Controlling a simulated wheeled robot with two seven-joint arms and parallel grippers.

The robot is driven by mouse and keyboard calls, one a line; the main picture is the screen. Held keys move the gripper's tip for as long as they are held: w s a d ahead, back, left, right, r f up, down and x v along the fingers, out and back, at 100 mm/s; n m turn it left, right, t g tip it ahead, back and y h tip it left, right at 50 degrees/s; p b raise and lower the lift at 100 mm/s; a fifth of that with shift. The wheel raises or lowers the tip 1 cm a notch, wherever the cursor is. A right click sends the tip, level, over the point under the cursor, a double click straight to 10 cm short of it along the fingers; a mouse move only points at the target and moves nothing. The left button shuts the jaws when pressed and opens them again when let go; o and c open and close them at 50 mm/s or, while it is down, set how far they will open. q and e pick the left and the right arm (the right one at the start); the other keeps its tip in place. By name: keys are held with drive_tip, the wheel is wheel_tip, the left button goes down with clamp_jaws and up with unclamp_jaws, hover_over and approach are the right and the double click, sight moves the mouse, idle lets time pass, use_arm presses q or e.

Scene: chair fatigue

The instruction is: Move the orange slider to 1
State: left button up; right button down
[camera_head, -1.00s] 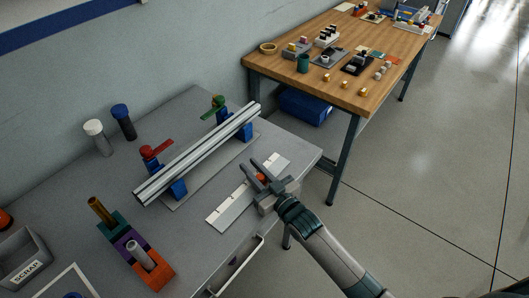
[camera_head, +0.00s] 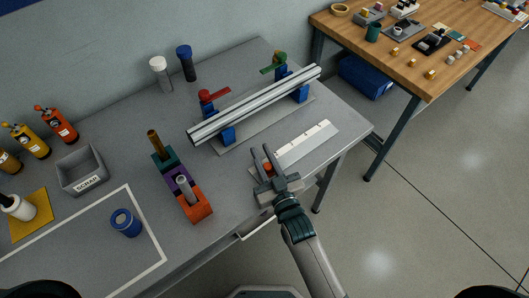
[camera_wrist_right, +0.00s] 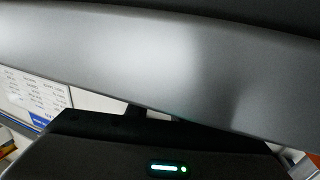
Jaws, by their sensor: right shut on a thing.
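The orange slider (camera_head: 268,168) sits on a pale strip with tick marks (camera_head: 307,143) near the front edge of the grey table. It is towards the strip's left, near end. My right gripper (camera_head: 262,159) reaches in from below and is shut on the slider, with a finger on each side. The gripper and wrist hide the strip's near end, and the numbers are too small to read. The right wrist view shows mostly a blurred grey surface and a dark part, without the slider. My left gripper is not in view.
A silver beam (camera_head: 255,105) on blue supports stands just behind the strip. Orange, purple and green blocks (camera_head: 180,185) stand to the left. An open drawer (camera_head: 258,226) juts out below the table's front edge. A wooden table (camera_head: 440,75) is at the right.

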sight(268, 172)
drive_tip(key=c, duration=1.5)
unclamp_jaws()
drive_tip(key=shift+s+a, duration=0.2)
drive_tip(key=shift+c, duration=0.2)
drive_tip(key=shift+d, duration=0.1)
drive_tip(key=shift+s+d+f, duration=0.1)
drive_tip(key=shift+s+d, duration=0.1)
drive_tip(key=shift+s, duration=0.25)
drive_tip(key=b+v, duration=0.2)
drive_tip(key=v, duration=0.5)
drive_tip(key=shift+s+f, duration=0.1)
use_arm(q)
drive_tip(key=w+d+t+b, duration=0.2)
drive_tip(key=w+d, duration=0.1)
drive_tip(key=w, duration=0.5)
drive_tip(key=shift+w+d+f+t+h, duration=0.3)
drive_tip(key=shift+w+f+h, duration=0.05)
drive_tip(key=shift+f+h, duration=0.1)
use_arm(e)
drive_tip(key=v, duration=0.9)
drive_tip(key=shift+r, duration=0.2)
drive_tip(key=shift+s, duration=0.1)
